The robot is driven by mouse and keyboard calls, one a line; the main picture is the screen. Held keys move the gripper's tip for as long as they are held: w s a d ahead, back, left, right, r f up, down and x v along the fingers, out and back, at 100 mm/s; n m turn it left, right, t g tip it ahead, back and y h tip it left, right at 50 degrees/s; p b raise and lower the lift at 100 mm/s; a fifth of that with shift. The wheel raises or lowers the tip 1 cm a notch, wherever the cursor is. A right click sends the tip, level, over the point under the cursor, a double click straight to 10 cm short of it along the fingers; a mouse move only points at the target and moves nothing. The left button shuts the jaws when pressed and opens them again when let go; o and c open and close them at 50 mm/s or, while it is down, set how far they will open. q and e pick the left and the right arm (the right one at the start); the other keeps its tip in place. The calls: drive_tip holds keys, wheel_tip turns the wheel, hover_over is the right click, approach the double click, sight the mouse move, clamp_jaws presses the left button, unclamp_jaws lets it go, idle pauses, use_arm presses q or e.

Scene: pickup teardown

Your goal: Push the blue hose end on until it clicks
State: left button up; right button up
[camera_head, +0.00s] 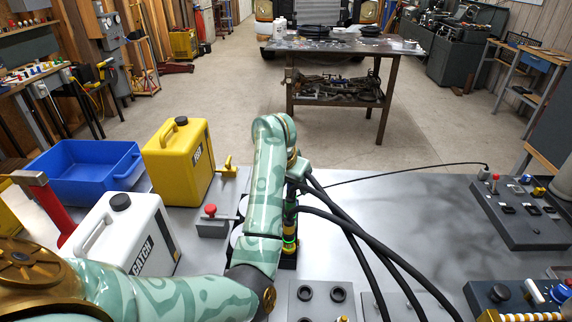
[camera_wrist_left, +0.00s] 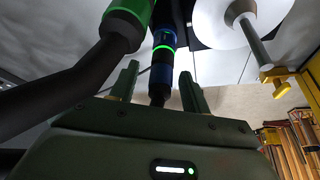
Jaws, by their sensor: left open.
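In the left wrist view the blue hose end (camera_wrist_left: 160,75) sits upright between the two fingers of my left gripper (camera_wrist_left: 158,84). The fingers are open, one on each side of it; I cannot tell whether either touches. A blue collar (camera_wrist_left: 165,37) and a glowing green ring (camera_wrist_left: 163,47) show just beyond the hose end. I cannot tell how far the end is seated. In the head view my left arm reaches to the middle of the bench; its fingertips and the blue end are hidden there. A lit green ring (camera_head: 290,239) shows beside the forearm. My right gripper is not in view.
A green-collared black hose (camera_wrist_left: 92,70) runs close to the left finger. Black hoses (camera_head: 370,240) arc right over the bench (camera_head: 400,200). A yellow jug (camera_head: 180,165), white jug (camera_head: 122,240) and blue bin (camera_head: 85,170) stand left. A switch panel (camera_head: 515,225) lies right.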

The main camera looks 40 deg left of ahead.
use_arm(q)
drive_tip(key=p+v, duration=0.7)
drive_tip(key=v, duration=0.8)
drive_tip(key=shift+p, duration=0.35)
drive_tip(key=shift+r, duration=0.1)
